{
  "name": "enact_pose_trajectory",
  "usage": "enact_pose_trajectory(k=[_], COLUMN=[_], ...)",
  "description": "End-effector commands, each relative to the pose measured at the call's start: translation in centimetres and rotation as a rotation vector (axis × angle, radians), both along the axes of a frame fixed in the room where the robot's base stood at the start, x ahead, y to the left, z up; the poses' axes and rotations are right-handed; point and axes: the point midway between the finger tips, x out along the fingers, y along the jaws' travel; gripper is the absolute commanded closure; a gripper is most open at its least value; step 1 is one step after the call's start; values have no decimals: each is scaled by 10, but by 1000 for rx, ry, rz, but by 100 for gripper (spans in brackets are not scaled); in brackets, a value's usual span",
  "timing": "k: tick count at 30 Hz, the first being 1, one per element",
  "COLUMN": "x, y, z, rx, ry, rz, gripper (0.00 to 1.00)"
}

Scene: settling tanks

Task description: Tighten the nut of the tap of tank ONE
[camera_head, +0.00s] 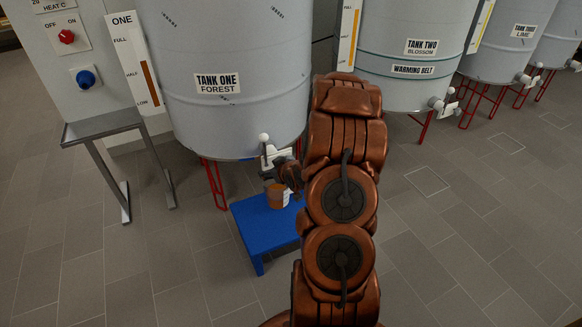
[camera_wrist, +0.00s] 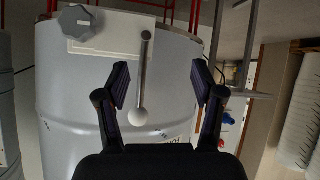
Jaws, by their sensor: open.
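Tank ONE (camera_head: 235,115) is a large grey drum labelled FOREST at centre left. Its tap (camera_head: 277,157) is low on the front, partly hidden by my arm. In the wrist view, which looks upside down, a grey lobed knob (camera_wrist: 77,21), apparently the nut, sits on a pale plate (camera_wrist: 112,37). A grey lever (camera_wrist: 145,60) ends in a white ball (camera_wrist: 139,116); the ball also shows in the head view (camera_head: 263,138). My gripper (camera_wrist: 160,82) is open. The lever appears between its fingers, but the depth is unclear. The knob is left of both fingers, apart from them.
A jar (camera_head: 277,196) with brown contents stands on a low blue stand (camera_head: 248,231) below the tap. A metal side table (camera_head: 102,125) and a control panel (camera_head: 68,70) are at left. Tank TWO (camera_head: 405,75) is at right. The floor in front is clear.

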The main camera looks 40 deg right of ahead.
Motion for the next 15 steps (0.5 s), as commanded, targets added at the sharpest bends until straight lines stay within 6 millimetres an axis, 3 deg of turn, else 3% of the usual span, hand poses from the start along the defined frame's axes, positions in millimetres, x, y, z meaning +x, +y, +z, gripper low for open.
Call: enact_pose_trajectory(k=[1, 6, 15], x=[-3, -10, -42], y=[-10, -38, -74], z=[-17, -37, -55], rx=[8, 13, 15], ry=[-42, -226, -508], rz=[-12, -47, -141], gripper=[32, 32, 32])
